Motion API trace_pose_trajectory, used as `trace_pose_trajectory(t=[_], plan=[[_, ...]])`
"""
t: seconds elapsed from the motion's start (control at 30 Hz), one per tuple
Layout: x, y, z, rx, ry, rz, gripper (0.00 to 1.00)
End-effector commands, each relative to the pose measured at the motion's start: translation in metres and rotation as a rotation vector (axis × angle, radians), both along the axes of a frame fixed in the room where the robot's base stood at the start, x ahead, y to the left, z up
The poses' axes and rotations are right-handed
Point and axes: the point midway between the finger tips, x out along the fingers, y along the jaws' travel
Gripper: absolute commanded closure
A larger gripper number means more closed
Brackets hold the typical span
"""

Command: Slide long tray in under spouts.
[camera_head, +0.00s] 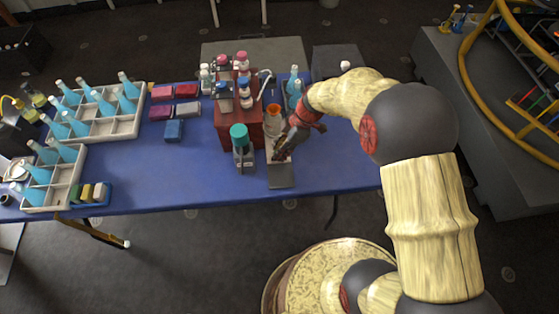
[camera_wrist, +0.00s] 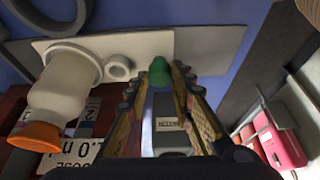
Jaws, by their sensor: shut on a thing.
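The long tray (camera_wrist: 150,43) is a light grey strip in the wrist view, beside the red-brown dispenser stand (camera_head: 229,122). A white vessel with an orange top (camera_wrist: 62,85) and a small white ring (camera_wrist: 118,68) are on it. The orange top also shows in the head view (camera_head: 273,110). My gripper (camera_head: 281,154) reaches down at the tray's near part. In the wrist view its fingers (camera_wrist: 160,78) are shut on a green knob (camera_wrist: 160,72) by the tray's end. The spouts are not clearly visible.
A darker grey plate (camera_head: 281,177) lies at the table's front edge. A teal-capped device (camera_head: 240,140) stands close left of the tray. Bottles top the stand. Crates of blue bottles (camera_head: 108,128) fill the table's left; the blue tabletop (camera_head: 340,165) is clear at right.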

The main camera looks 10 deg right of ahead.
Motion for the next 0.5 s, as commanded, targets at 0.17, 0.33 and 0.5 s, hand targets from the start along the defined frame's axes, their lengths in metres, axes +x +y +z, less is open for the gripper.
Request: trace_pose_trajectory(t=[0.17,0.33,0.5], plan=[[0.008,0.0,-0.001,-0.001,0.0,0.001,0.93],[0.016,-0.001,-0.001,0.0,-0.001,0.001,0.93],[0.023,-0.001,-0.002,0.0,0.0,-0.001,0.93]])
